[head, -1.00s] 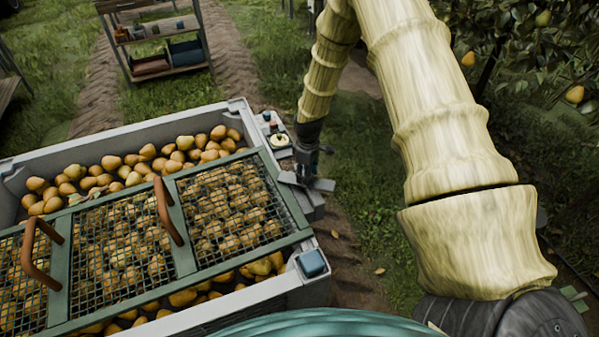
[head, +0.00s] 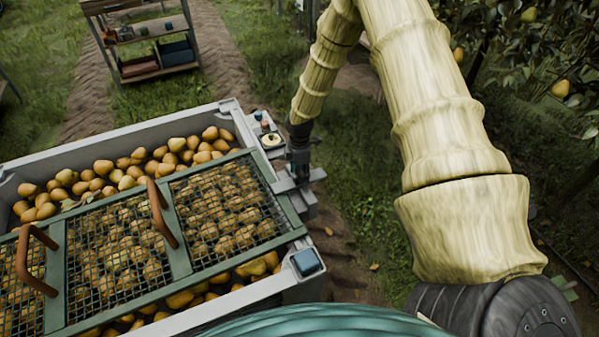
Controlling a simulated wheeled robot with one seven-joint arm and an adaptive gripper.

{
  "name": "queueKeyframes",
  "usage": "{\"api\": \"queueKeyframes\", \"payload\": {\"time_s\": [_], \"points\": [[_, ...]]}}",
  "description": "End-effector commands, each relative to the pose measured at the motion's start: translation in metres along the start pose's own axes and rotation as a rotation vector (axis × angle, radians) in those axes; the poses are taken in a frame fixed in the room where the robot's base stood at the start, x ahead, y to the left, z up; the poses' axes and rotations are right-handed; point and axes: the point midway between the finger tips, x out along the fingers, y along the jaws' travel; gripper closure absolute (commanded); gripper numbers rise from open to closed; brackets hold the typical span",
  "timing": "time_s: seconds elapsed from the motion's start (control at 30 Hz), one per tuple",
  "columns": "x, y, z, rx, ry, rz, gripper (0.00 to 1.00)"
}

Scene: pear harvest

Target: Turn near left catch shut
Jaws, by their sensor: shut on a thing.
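The pear bin (head: 225,311) stands at the left, with a green-framed mesh lid (head: 287,207) over much of it. My gripper (head: 297,180) points down at the outer side of the bin's right wall, beside the lid's right edge. It is shut on a small grey catch there, which I take to be the near left catch. The jaws mostly hide the catch, so its exact angle cannot be told. Flat grey pieces stick out to both sides at the gripper's tip.
Many pears (head: 110,168) lie in the bin, under the mesh and beside it. Two brown handles (head: 162,212) rise from the lid. A blue block (head: 307,262) sits on the near right corner. A shelf rack (head: 150,45) stands behind; pear foliage is at upper right.

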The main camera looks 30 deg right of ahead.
Motion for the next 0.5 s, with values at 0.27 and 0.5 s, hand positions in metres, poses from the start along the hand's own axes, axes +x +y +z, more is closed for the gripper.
{"api": "queueKeyframes", "payload": {"time_s": [0.27, 0.5], "points": [[-0.0003, 0.0008, 0.0007, -0.014, -0.001, 0.001, 0.99], [-0.0003, 0.0009, 0.0007, -0.014, -0.001, 0.002, 0.53]]}}
